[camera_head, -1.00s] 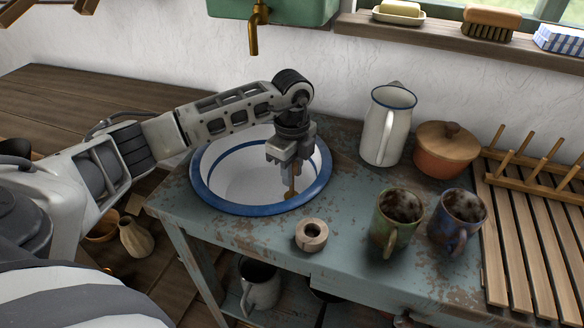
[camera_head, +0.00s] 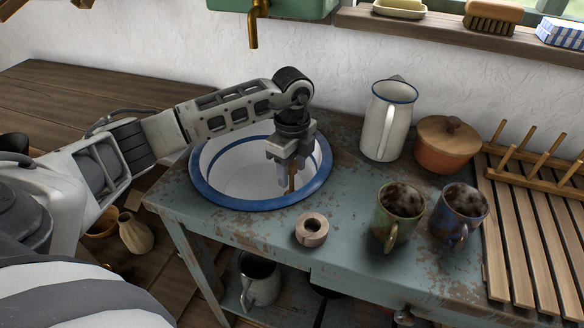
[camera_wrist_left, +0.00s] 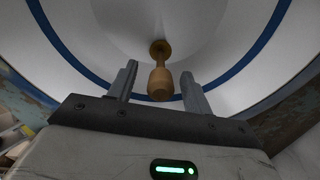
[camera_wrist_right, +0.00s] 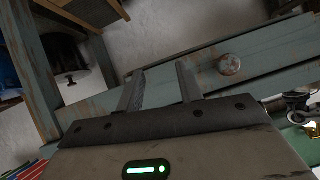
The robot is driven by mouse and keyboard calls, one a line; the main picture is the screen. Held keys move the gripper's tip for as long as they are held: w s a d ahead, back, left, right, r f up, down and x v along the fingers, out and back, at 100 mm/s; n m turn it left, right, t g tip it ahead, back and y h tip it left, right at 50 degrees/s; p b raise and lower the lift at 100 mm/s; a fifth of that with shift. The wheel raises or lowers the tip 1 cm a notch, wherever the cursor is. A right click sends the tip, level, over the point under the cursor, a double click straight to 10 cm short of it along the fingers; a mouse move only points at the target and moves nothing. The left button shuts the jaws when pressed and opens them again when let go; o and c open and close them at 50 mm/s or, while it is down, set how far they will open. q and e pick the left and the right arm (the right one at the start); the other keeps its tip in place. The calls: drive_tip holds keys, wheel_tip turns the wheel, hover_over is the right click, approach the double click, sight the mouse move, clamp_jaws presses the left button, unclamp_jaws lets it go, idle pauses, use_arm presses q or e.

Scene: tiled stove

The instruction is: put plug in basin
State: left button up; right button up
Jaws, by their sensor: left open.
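The basin (camera_head: 243,205) is white enamel with blue bands, set in the worn blue-green table. The plug (camera_head: 292,180), brown with a knobbed handle, is inside it near the right wall. My left gripper (camera_head: 288,181) points down into the basin, open around the plug's upper part. In the left wrist view, the plug (camera_wrist_left: 160,80) lies between the two spread fingers (camera_wrist_left: 158,82), with gaps on both sides and its round foot beyond. I cannot tell whether the foot sits in the drain. My right gripper (camera_wrist_right: 160,73) is open and empty over the table's side.
A wooden ring (camera_head: 312,229) lies on the table in front of the basin. Two filled mugs, green (camera_head: 397,215) and blue (camera_head: 461,214), stand to the right. Behind are a white jug (camera_head: 387,122), a lidded pot (camera_head: 446,147) and a slatted rack (camera_head: 525,235). A brass tap (camera_head: 254,30) hangs above.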

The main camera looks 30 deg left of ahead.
use_arm(q)
wheel_tip(320, 180, up, 12)
drive_tip(key=shift+f, duration=0.2)
idle(0.6)
